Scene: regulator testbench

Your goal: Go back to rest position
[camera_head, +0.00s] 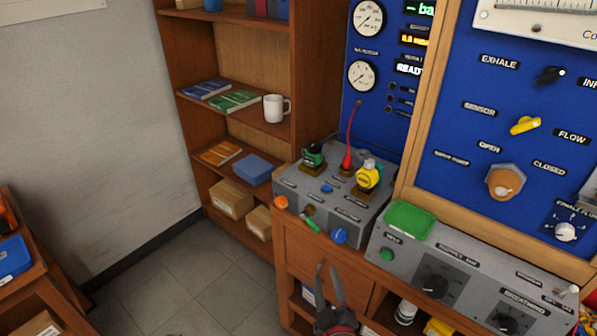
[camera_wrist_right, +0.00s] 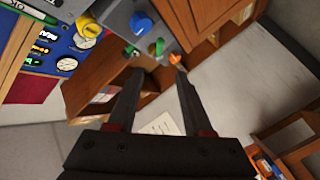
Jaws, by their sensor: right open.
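My right gripper (camera_head: 328,283) is low in the head view, in front of the wooden cabinet below the grey test box (camera_head: 325,200). Its two fingers are apart with nothing between them. In the right wrist view my right gripper (camera_wrist_right: 158,75) also shows open and empty, its fingers pointing toward the bench. Beyond the fingertips are the green (camera_wrist_right: 159,46), orange (camera_wrist_right: 175,59) and blue (camera_wrist_right: 140,22) parts on the front of the test box. My left gripper is in neither view.
A blue panel (camera_head: 445,120) with gauges and knobs stands behind the bench. A second grey console (camera_head: 460,270) with a green tray (camera_head: 409,220) is at right. A wooden shelf (camera_head: 237,130) with a white mug (camera_head: 274,108) stands behind. The tiled floor (camera_head: 185,280) at left is clear.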

